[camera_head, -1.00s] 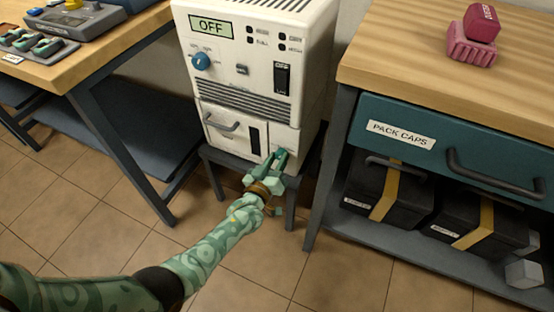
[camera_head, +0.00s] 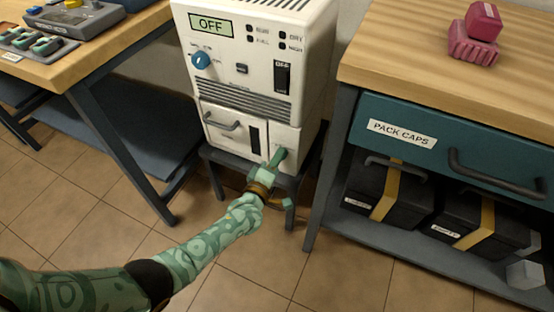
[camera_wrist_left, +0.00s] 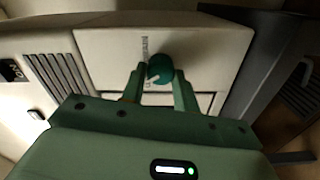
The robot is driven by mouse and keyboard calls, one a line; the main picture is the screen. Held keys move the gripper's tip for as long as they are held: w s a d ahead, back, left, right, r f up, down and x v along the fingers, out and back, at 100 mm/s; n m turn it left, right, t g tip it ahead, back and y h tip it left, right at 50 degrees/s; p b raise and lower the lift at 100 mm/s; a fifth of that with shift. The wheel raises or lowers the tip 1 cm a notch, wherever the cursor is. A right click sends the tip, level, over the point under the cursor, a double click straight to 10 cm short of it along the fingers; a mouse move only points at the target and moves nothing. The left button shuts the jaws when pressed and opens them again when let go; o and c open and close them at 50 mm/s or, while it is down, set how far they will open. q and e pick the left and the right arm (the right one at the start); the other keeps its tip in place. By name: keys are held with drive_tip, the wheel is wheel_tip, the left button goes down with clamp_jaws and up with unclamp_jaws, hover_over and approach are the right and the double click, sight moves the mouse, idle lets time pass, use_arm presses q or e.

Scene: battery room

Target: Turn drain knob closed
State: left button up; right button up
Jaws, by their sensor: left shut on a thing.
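The drain knob (camera_wrist_left: 160,69) is a round teal knob with a pale pointer mark, on the lower right front panel of a white machine (camera_head: 255,75). In the left wrist view it sits between the two green fingers of my left gripper (camera_wrist_left: 160,78), with lettering beside it. The gripper is shut on the knob. In the head view my left gripper (camera_head: 277,160) reaches the panel from below and its fingers hide the knob. My right gripper is not in view.
The machine stands on a dark stool (camera_head: 247,172) and its display reads OFF. A blue dial (camera_head: 201,61) and a drawer handle (camera_head: 222,122) are on its front. A workbench (camera_head: 450,80) with a PACK CAPS drawer is close on the right; a table stands left.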

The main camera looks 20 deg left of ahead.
use_arm(q)
drive_tip(key=shift+a+f+n, duration=0.1)
drive_tip(key=shift+f+n, duration=0.05)
drive_tip(key=shift+n, duration=1.05)
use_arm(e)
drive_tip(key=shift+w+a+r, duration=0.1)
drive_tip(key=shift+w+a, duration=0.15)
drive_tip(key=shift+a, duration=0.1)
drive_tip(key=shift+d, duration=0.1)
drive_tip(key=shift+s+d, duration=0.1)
use_arm(q)
drive_tip(key=o, duration=1)
drive_tip(key=shift+s, duration=0.1)
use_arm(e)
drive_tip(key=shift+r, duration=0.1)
